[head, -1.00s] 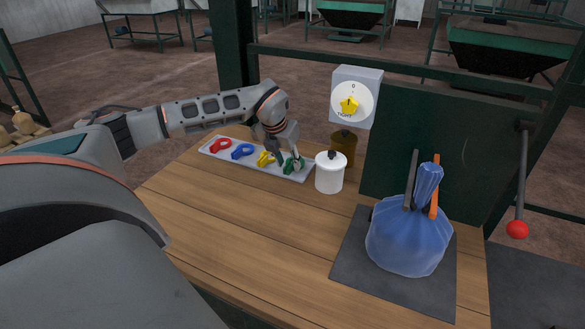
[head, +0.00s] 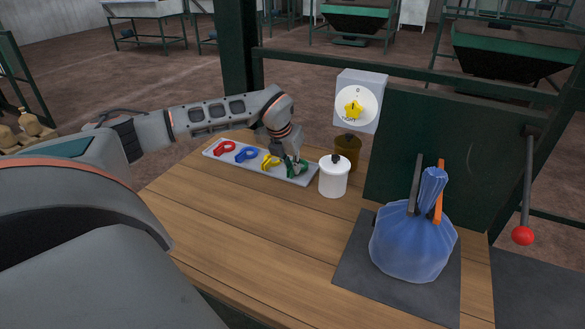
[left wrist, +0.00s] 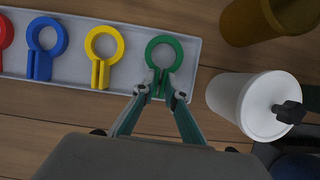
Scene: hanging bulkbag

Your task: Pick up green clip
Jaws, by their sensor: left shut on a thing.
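The green clip (left wrist: 176,46) lies at the right end of the grey tray (left wrist: 118,47), its ring pointing away from my wrist. My left gripper (left wrist: 160,86) is shut on the clip's two-pronged end in the left wrist view. In the head view, my left gripper (head: 287,162) comes down over the tray's right end, and the green clip (head: 297,168) is partly hidden by it. The clip appears still at tray level. My right gripper is not in view.
Yellow (head: 270,160), blue (head: 246,154) and red (head: 224,148) clips lie along the tray. A white lidded jar (head: 334,178) stands close right of the tray, with a brown jar (head: 346,152) behind. A tied blue bag (head: 412,245) sits on a dark mat. The front tabletop is clear.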

